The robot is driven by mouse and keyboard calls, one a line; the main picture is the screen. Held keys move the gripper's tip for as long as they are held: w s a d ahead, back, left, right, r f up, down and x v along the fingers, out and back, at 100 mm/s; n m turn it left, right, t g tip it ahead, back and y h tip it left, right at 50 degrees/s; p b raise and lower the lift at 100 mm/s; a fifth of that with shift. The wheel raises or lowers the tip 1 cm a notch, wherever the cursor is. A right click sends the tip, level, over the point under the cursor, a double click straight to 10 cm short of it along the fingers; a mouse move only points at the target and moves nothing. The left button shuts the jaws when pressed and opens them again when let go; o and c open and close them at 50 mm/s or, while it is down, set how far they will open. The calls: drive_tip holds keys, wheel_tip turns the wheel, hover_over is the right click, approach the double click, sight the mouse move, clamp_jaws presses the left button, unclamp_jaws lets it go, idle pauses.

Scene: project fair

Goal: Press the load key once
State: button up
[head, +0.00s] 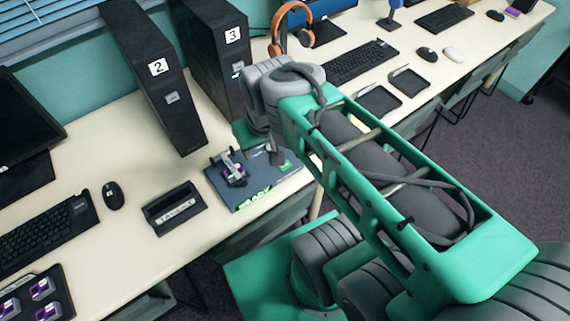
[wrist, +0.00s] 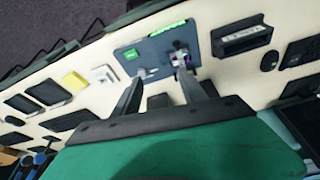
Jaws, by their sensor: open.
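A dark grey station board (head: 235,198) lies at the table's front edge, with a lit green strip along its front. The key also shows in the wrist view (wrist: 131,54). A metal fixture with a purple part (head: 235,170) stands on the board's left part. My gripper (head: 274,152) is above the board, behind the green key. In the wrist view my gripper (wrist: 160,76) is open, its fingers apart with nothing between. I cannot tell its exact height.
Two black towers, marked 2 (head: 158,85) and 3 (head: 215,50), stand behind the board. A labelled black holder (head: 174,208) is to its left. A tray (head: 30,298) with purple-and-white parts is at lower left. A yellow pad (wrist: 75,81) lies near the board.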

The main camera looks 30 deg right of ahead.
clamp_jaws()
idle(0.3)
idle(1.2)
